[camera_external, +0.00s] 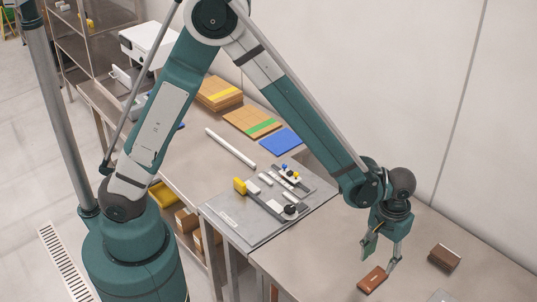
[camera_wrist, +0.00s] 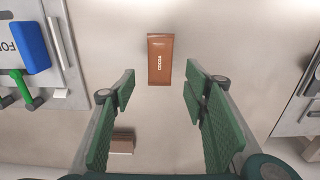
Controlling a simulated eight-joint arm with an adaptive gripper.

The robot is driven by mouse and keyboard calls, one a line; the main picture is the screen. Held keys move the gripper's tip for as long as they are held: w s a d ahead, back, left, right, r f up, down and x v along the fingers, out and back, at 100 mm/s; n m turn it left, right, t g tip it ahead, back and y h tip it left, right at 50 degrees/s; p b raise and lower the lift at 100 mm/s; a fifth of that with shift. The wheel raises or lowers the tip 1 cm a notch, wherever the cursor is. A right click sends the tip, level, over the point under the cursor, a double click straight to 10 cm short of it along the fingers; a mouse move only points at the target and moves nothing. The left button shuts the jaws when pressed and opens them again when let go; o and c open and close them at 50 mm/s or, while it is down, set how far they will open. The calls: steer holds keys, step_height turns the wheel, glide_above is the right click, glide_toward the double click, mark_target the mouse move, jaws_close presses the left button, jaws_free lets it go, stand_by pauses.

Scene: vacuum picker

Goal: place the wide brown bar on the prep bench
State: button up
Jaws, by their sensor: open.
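A flat reddish-brown bar (camera_external: 372,279) lies on the steel bench top (camera_external: 345,235) at the lower right; in the wrist view the bar (camera_wrist: 160,57) carries white lettering that seems to read "COCOA". A second, darker brown block (camera_external: 444,257) lies to its right, and it shows in the wrist view (camera_wrist: 122,143) at lower left. I cannot tell for sure which is the wide brown bar. My gripper (camera_external: 381,257) points down above the reddish-brown bar. Its jaws are open and empty; in the wrist view the bar appears between and just ahead of the fingertips (camera_wrist: 161,75).
A grey panel (camera_external: 235,222) with small fixtures and a yellow block lies left of my gripper. Brown boards (camera_external: 250,122) and a blue sheet (camera_external: 281,141) lie farther back. A wall (camera_external: 400,80) stands behind the bench. Bare steel surrounds the two brown items.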

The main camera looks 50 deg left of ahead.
steer(key=shift+r, duration=1.85)
steer(key=w+a+r+t+h, duration=0.1)
steer(key=a+r+t, duration=0.1)
steer(key=a+r, duration=0.95)
steer(key=w+a+r+t, duration=0.1)
steer(key=a+r, duration=0.6)
steer(key=a, duration=0.9)
steer(key=s+a+r+t, duration=0.1)
steer(key=s+a+r, duration=0.1)
steer(key=s+a, duration=0.2)
steer(key=s+a+r+t, duration=0.1)
steer(key=s+a, duration=0.4)
steer(key=a, duration=0.6)
steer(key=s+a+r+t+y, duration=0.1)
steer(key=s+a+r+t, duration=0.1)
steer(key=s+a, duration=0.2)
steer(key=a, duration=0.3)
steer(key=shift+s+a+r, duration=0.25)
steer(key=shift+s+r, duration=0.05)
steer(key=shift+s, duration=0.05)
